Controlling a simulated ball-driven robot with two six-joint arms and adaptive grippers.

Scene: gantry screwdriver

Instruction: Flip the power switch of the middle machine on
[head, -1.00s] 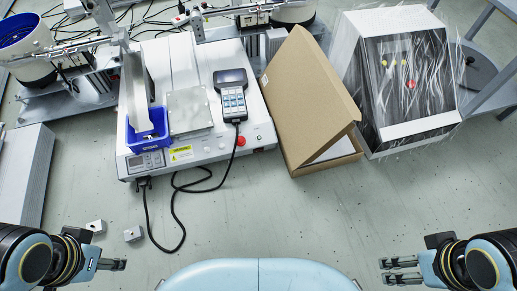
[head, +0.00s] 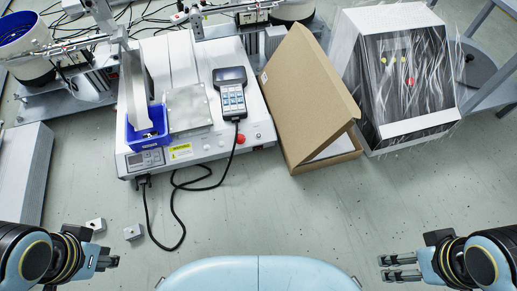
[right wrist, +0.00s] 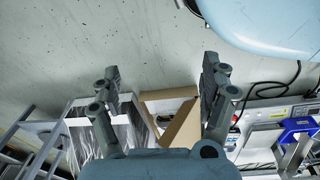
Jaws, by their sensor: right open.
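The middle machine (head: 222,148) is a white gantry unit on the bench, at the upper middle of the head view. Its front has a small control panel (head: 145,158), a yellow label (head: 181,152) and a red button (head: 241,139). My left gripper (head: 114,262) is at the lower left, well short of the machine and touching nothing. Whether its fingers are apart is unclear. My right gripper (head: 384,268) is at the lower right, open and empty. In the right wrist view its two fingers (right wrist: 160,80) are wide apart.
A blue bin (head: 148,138) and a handheld pendant (head: 232,95) sit on the machine. A black cable hangs over the front. A cardboard box (head: 305,95) and a wrapped machine (head: 400,75) stand to the right. Two small grey blocks (head: 133,232) lie near my left gripper. The front surface is mostly clear.

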